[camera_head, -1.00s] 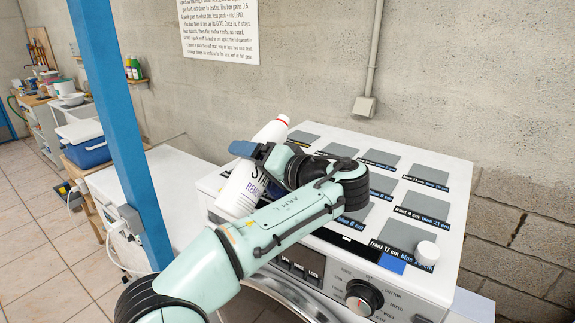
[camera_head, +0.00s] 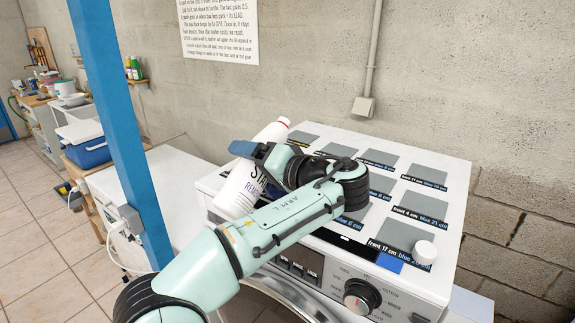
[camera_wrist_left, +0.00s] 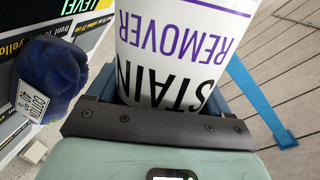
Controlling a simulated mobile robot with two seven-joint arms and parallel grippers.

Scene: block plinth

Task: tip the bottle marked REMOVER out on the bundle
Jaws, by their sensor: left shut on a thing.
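My left gripper (camera_head: 256,153) is shut on a white bottle (camera_head: 238,192). The bottle leans, with its red-ringed top up and to the right, at the left part of a white machine's top. In the left wrist view the bottle (camera_wrist_left: 180,45) reads STAIN REMOVER, upside down, and fills the space between the fingers. A dark blue cloth bundle (camera_wrist_left: 52,75) with a white COTTON tag lies to the left of the bottle there, apart from it. In the head view my arm seems to hide the bundle. My right gripper is in neither view.
The white machine (camera_head: 455,205) has grey pads (camera_head: 403,235) with distance labels. A small white round piece (camera_head: 424,252) sits at its front right. A blue post (camera_head: 118,120) stands at the left. A wall is behind.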

